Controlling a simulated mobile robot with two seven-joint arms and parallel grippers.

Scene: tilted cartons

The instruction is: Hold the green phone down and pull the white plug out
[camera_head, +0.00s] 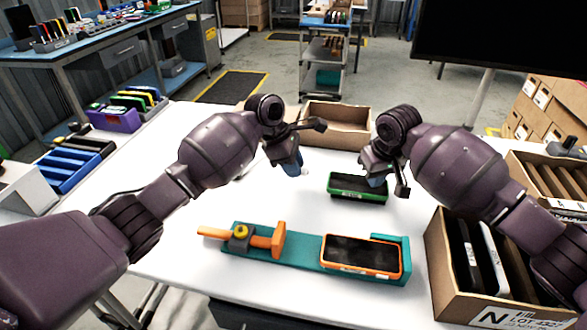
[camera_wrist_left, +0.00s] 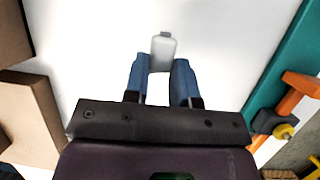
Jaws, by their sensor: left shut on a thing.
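The green phone (camera_head: 357,188) lies on the white table, its dark screen up. My left gripper (camera_head: 294,166) is to the left of the phone, low over the table. In the left wrist view its blue fingers (camera_wrist_left: 160,80) are shut on the white plug (camera_wrist_left: 163,50), whose small tip points away from the fingers. The plug is apart from the phone, with bare table around it. My right gripper (camera_head: 378,181) is at the phone's upper right edge, its fingertips partly hidden by the hand, so I cannot tell whether it is open or whether it touches.
An orange phone (camera_head: 360,256) sits in a teal fixture (camera_head: 304,257) with an orange clamp (camera_head: 257,239) at the front. An open carton (camera_head: 337,125) stands behind the grippers. A carton with upright devices (camera_head: 450,285) stands at the right.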

